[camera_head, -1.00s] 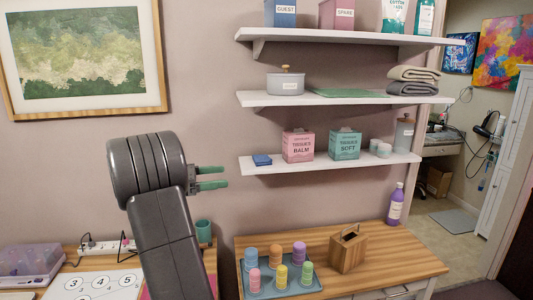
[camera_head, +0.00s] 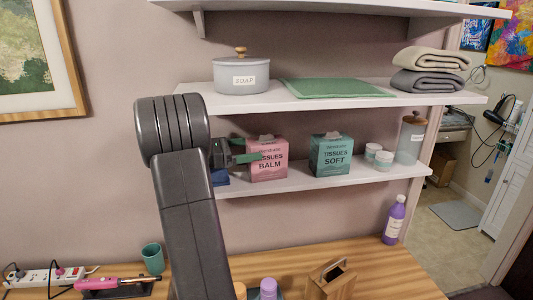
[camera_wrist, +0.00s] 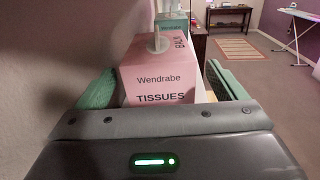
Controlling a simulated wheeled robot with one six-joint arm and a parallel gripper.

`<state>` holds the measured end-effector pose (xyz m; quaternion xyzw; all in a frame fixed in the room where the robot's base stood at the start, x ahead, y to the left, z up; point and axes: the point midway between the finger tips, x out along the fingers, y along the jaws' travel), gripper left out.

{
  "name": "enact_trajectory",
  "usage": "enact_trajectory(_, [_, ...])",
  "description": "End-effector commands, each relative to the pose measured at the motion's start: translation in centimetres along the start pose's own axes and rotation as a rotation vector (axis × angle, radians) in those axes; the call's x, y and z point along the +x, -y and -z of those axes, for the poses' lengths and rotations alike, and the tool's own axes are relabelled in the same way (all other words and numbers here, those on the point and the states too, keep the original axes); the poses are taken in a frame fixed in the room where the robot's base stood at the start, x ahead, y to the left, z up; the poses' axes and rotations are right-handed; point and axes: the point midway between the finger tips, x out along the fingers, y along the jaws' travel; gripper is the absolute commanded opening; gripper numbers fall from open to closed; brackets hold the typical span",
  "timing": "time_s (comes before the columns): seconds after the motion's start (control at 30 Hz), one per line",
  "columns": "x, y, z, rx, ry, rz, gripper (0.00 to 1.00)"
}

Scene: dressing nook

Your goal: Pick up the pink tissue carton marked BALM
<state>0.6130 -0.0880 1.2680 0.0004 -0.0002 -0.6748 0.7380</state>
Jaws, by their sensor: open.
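The pink tissue carton marked BALM (camera_head: 268,162) stands upright on the lowest wall shelf (camera_head: 300,183), with a tissue tuft on top. My gripper (camera_head: 246,150) is open at its left side, its green fingers reaching toward it. In the wrist view the pink carton (camera_wrist: 158,77) is straight ahead, between the open green fingers (camera_wrist: 160,88). One finger shows on each side of it. I cannot tell whether either finger touches it. The carton's lower part is hidden by my gripper in the wrist view.
A teal tissue carton marked SOFT (camera_head: 331,155) stands to the right, with small jars (camera_head: 383,160) and a lidded canister (camera_head: 410,140) beyond. A blue item (camera_head: 221,178) lies left of the pink carton.

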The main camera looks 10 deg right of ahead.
Motion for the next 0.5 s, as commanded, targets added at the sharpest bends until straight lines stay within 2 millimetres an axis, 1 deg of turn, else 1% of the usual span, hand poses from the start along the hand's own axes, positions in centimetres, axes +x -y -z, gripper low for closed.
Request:
enact_trajectory(0.03, [0.9, 0.0, -0.4, -0.002, 0.001, 0.004, 0.91])
enact_trajectory(0.17, [2.2, 0.0, -0.2, -0.002, 0.001, 0.002, 0.91])
enact_trajectory(0.43, [2.4, 0.0, 0.0, -0.001, 0.001, 0.0, 0.91])
enact_trajectory(0.5, [2.4, 0.0, 0.0, -0.001, 0.001, 0.0, 0.77])
